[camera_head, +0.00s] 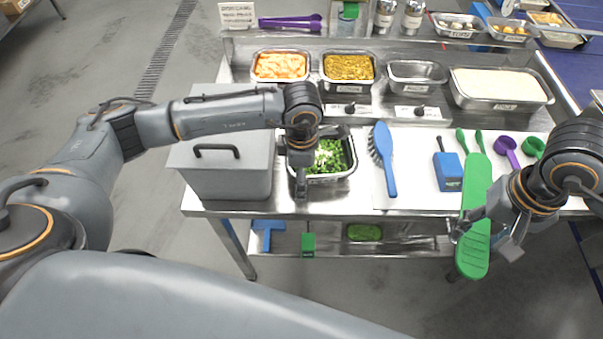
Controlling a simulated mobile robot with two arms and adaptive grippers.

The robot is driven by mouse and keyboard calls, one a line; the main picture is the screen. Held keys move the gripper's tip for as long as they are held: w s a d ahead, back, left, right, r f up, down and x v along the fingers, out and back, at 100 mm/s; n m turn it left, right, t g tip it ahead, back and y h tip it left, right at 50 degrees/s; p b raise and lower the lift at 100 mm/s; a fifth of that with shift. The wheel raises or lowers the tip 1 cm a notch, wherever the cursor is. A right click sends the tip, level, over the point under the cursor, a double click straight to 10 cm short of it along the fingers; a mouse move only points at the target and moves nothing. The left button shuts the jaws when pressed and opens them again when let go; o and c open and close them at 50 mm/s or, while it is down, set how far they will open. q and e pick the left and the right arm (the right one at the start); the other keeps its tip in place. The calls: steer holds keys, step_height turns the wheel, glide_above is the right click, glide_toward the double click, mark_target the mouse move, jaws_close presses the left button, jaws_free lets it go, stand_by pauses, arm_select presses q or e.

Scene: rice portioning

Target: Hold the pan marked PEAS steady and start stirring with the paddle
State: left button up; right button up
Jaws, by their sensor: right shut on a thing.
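A metal pan (345,174) with green peas and some white bits in it stands near the table's front edge. Its marking is too small to read. My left gripper (300,185) points down at the pan's left side and covers part of its rim. I cannot tell whether its fingers are closed on the rim. My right gripper (468,226) is shut on a green paddle (476,185), well to the right of the pan. The paddle extends past the table's front edge, its wide lower end over the floor.
A grey lidded box (225,175) stands left of the pan. A blue brush (386,165) and a blue block-shaped tool (447,172) lie on a white board to the right. Food pans, one of them an empty pan (416,73), line the back. Purple scoop (508,150) lies far right.

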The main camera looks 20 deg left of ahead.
arm_select(q)
step_height(320, 180, up, 6)
steer(key=p, duration=0.2)
steer(key=shift+r+p, duration=0.25)
steer(key=shift+p, duration=0.15)
arm_select(e)
step_height(320, 180, up, 3)
arm_select(q)
steer(key=shift+f, duration=0.1)
